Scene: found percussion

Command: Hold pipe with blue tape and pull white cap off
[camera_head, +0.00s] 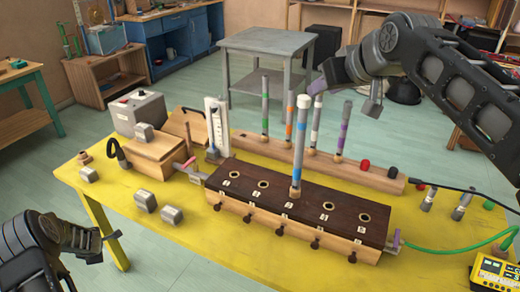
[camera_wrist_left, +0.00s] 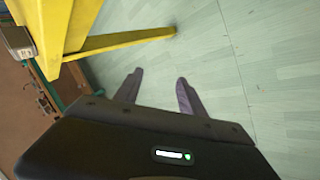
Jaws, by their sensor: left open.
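The pipe with blue tape (camera_head: 298,150) stands upright in the middle hole of a dark-topped wooden block (camera_head: 245,193). The white cap (camera_head: 304,101) sits on its top end. My right gripper (camera_head: 343,98) is above the table, just right of the cap in the picture, with its fingers spread and nothing visible between them. Contact with the cap cannot be made out. My left gripper (camera_head: 108,246) is low at the left, off the table's front left corner and far from the pipe. In the left wrist view its fingers (camera_wrist_left: 160,82) are apart and empty over the floor.
Behind the block, a wooden rack (camera_head: 370,179) holds several pipes with coloured bands. Grey metal pieces (camera_head: 172,214) lie on the yellow table (camera_head: 130,196) at left. A grey box (camera_head: 137,112) stands at the back left. A green hose (camera_head: 445,249) runs at right.

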